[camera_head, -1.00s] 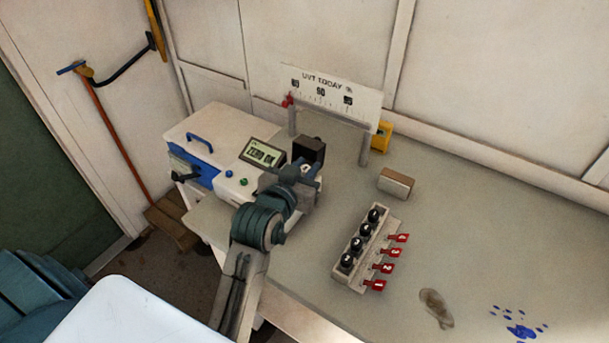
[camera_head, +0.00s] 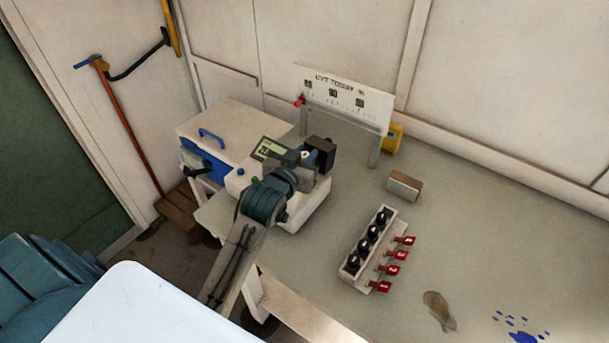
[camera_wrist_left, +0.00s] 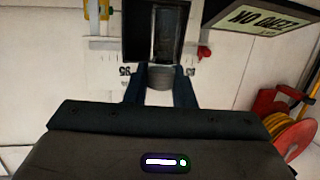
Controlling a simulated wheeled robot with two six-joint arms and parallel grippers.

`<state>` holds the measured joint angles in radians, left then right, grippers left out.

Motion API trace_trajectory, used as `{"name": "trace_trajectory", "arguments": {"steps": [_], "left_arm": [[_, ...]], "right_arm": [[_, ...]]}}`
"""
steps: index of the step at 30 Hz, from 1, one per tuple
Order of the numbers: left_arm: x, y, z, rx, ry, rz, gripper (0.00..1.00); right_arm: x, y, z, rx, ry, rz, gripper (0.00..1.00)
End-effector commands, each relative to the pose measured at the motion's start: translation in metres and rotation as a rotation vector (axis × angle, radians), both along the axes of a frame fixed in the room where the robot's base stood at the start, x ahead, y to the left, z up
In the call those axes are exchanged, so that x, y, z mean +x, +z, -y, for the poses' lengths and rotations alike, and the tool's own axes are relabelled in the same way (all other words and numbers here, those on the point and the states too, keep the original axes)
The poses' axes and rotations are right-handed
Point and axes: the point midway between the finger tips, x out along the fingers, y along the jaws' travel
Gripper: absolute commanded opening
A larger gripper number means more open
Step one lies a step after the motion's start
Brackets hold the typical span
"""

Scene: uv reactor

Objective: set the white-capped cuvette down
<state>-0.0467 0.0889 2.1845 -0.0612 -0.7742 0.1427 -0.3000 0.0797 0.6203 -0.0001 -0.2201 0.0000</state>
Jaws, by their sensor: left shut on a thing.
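My left gripper (camera_head: 304,158) is beside the black block (camera_head: 320,152) on the white machine (camera_head: 300,208), close to its left side in the head view. In the left wrist view the gripper (camera_wrist_left: 160,88) is shut on the cuvette (camera_wrist_left: 160,76), whose grey body shows between the fingers with a pale part nearer the camera. A small white cap (camera_head: 306,154) shows at the gripper in the head view. The slotted black block (camera_wrist_left: 154,35) lies just beyond the fingers. The cuvette's lower end is hidden, and I cannot tell whether it touches the block. My right gripper is not in view.
A rack (camera_head: 352,277) with several black-capped cuvettes and red numbered tags stands on the bench. A small box (camera_head: 404,186) is behind it. A scale board (camera_head: 345,97) on posts stands behind the machine. The bench right of the rack is mostly clear.

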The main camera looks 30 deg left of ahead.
Motion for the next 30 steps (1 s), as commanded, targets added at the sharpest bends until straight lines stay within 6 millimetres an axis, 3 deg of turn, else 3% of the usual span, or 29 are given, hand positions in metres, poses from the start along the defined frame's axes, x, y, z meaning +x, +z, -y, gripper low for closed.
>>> {"name": "trace_trajectory", "arguments": {"steps": [13,26,27,30], "left_arm": [[0.0,-0.051,0.0,-0.001,0.0,-0.001,0.01],[0.0,-0.061,0.0,-0.001,-0.001,0.001,0.01],[0.0,-0.06,0.0,-0.001,-0.001,0.001,0.26],[0.0,-0.06,0.0,0.0,-0.001,0.001,0.44]], "right_arm": [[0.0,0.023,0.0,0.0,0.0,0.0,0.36],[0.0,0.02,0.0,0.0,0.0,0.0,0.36],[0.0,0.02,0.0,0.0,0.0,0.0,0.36],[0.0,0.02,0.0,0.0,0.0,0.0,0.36]]}}
